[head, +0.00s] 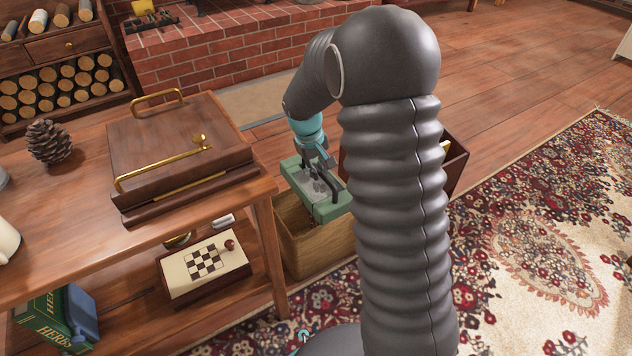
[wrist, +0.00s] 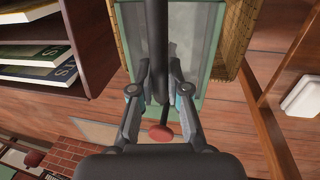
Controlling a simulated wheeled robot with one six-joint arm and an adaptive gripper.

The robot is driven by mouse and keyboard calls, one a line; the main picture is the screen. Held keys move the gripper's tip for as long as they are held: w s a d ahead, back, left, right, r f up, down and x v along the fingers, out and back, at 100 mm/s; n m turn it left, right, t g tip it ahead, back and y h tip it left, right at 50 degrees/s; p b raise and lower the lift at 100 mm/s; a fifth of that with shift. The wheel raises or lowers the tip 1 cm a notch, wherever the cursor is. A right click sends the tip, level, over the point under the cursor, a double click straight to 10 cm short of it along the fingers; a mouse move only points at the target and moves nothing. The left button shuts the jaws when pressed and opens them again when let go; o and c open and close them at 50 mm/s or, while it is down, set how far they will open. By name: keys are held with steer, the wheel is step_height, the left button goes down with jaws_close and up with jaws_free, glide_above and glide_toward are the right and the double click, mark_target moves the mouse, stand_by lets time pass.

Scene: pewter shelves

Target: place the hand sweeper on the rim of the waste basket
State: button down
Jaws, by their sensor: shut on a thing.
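The hand sweeper (head: 327,208) has a green, box-like body with a grey top and a dark handle. In the head view it is over the opening of the woven waste basket (head: 312,252), close to rim height and slightly tilted. My gripper (head: 318,166) is above the sweeper, shut on its dark handle. In the wrist view the handle (wrist: 157,45) runs between my fingers (wrist: 161,95), and the green body (wrist: 195,55) lies beyond them. The basket's woven wall (wrist: 237,40) shows at its right. I cannot tell whether the sweeper touches the rim.
A wooden table (head: 60,255) stands left of the basket, bearing a wooden case (head: 175,140) and a pinecone (head: 48,143). A dark box (head: 457,165) stands close by on the right, partly behind my arm. A brick hearth (head: 230,50) is behind. The patterned rug (head: 540,220) is clear.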

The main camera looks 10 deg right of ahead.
mark_target(317, 182)
steer(key=shift+a+f+b, duration=0.15)
steer(key=shift+f+b, duration=0.3)
steer(key=shift+f, duration=1.6)
steer(key=shift+f, duration=0.15)
steer(key=c, duration=1.2)
jaws_free()
steer(key=shift+o, duration=0.2)
steer(key=s+a+r+m+t+p, duration=0.1)
steer(key=s+r, duration=0.3)
steer(key=r, duration=0.6)
steer(key=s+r+p, duration=0.1)
steer(key=s+r, duration=0.3)
steer(key=r, duration=0.5)
steer(key=s+r+m+t+y, duration=0.1)
steer(key=s+r+t, duration=0.1)
steer(key=s, duration=0.9)
steer(key=s+r+m+t+y, duration=0.1)
steer(key=s+r+t, duration=0.1)
steer(key=s, duration=0.9)
steer(key=shift+s+d+r+m, duration=0.3)
steer(key=shift+d+r, duration=0.1)
steer(key=shift+r, duration=0.45)
